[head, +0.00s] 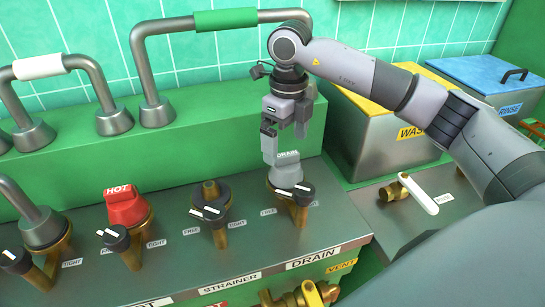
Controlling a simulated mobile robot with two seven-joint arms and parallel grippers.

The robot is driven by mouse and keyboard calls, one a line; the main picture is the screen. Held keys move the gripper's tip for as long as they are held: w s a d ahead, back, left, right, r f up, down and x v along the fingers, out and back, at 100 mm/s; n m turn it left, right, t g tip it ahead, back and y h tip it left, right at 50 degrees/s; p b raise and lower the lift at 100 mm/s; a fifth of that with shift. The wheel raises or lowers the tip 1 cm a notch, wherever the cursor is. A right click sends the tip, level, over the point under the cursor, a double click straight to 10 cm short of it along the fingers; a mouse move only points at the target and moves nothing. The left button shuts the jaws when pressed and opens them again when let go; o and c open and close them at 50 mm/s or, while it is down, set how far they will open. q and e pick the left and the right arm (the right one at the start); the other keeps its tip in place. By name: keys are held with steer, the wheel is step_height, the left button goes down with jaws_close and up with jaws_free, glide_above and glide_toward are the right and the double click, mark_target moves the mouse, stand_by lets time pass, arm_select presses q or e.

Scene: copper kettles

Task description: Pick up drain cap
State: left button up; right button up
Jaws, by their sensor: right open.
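The drain cap (287,174) is grey with "DRAIN" on its upper part. It sits upright on its brass fitting behind the DRAIN label at the right end of the grey panel. My right gripper (285,143) points down right above the cap, with its fingers apart. The left finger reaches down beside the cap's upper part; I cannot tell whether it touches. Nothing shows held between the fingers. My left gripper is out of view.
A dark-handled clamp (292,193) sits in front of the drain cap. Bent metal pipes rise at the left. A yellow-lidded WASH bin (385,150) stands right, with a white-handled valve (418,193) before it.

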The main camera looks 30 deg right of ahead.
mark_target(286, 153)
steer(key=shift+w+f, duration=0.15)
steer(key=shift+f, duration=0.05)
steer(key=f, duration=0.5)
steer(key=shift+s+d+f+p, duration=0.15)
steer(key=shift+s+f+p, duration=0.1)
steer(key=shift+p, duration=0.15)
steer(key=shift+f, duration=0.55)
steer(key=shift+w, duration=0.1)
steer(key=c, duration=0.9)
steer(key=shift+r, duration=0.1)
steer(key=shift+r, duration=0.6)
step_height(286, 153, up, 19)
steer(key=p, duration=0.1)
steer(key=shift+f, duration=0.15)
